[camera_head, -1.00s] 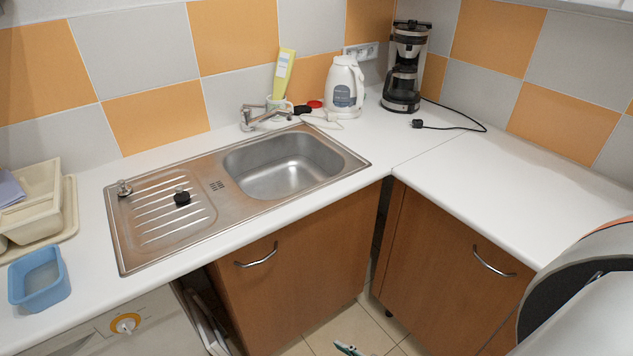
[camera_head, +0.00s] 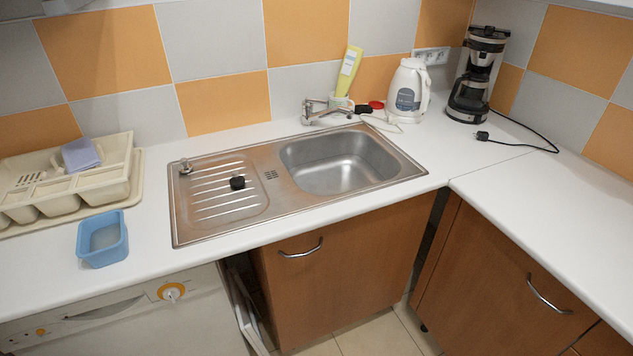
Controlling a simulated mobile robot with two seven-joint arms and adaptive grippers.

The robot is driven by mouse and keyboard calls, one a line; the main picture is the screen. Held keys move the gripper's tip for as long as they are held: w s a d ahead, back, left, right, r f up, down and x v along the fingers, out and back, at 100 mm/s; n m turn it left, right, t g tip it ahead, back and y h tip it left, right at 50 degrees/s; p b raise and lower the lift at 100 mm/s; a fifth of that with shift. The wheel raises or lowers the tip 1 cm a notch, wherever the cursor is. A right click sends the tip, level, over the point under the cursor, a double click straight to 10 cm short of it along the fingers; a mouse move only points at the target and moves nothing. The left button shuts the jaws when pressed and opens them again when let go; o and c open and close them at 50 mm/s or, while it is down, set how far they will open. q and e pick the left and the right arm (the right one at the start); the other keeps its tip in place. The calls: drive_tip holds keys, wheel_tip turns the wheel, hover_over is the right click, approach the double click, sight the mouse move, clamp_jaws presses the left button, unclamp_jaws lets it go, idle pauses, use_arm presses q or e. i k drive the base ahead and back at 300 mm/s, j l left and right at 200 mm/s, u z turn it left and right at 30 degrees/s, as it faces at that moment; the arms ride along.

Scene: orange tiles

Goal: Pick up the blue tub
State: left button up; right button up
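The blue tub (camera_head: 103,255) is a small, open, rectangular plastic container. It stands upright on the white countertop (camera_head: 150,245), near the front edge at the left, above the white appliance. It looks empty from here, with its inner floor in view. Neither my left gripper nor my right gripper shows in the head view.
A kettle (camera_head: 408,92) and coffee maker (camera_head: 478,80) stand at the back right.

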sight(102, 239)
drive_tip(key=u, duration=1.65)
drive_tip(key=k+j, duration=0.05)
